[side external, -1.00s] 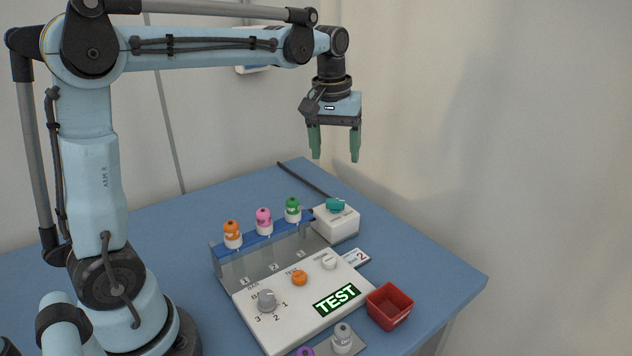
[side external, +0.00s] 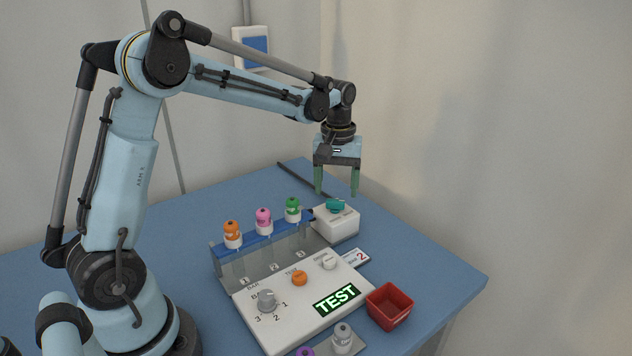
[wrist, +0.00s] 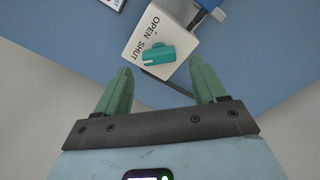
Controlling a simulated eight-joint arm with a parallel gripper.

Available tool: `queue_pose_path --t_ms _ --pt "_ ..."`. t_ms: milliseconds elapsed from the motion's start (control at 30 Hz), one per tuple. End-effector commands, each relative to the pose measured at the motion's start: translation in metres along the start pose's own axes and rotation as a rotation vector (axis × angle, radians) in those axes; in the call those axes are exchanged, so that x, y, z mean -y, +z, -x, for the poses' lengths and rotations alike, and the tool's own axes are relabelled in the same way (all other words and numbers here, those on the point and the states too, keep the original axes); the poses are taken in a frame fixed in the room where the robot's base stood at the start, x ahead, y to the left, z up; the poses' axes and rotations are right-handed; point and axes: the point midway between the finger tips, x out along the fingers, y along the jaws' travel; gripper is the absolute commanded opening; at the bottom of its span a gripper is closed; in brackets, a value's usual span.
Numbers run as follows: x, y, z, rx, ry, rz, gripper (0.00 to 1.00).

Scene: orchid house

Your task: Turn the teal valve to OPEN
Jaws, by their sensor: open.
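The teal valve (side external: 335,205) is a knob on top of a white box (side external: 337,224) at the back right of the table. In the wrist view the teal valve (wrist: 158,55) lies between the words OPEN and SHUT and the box's edge, with its pointer end nearer SHUT. My gripper (side external: 337,193) is open and empty, with green fingers pointing down, a little above and behind the valve. In the wrist view my gripper (wrist: 162,82) has its fingers spread wide, and the valve shows beyond the fingertips, apart from them.
A rack (side external: 262,262) with orange, pink and green-capped vials stands left of the box. A white panel (side external: 285,322) with knobs and a lit TEST display is in front. A red bin (side external: 390,306) sits at the right.

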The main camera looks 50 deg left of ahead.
Motion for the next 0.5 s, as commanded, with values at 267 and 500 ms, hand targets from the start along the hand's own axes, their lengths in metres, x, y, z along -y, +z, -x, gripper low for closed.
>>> queue_pose_path --t_ms 267,500 --pt "0.0 0.0 -0.026 0.0 0.0 0.0 0.7" --pt "0.0 0.0 -0.029 0.0 0.0 0.0 0.7"
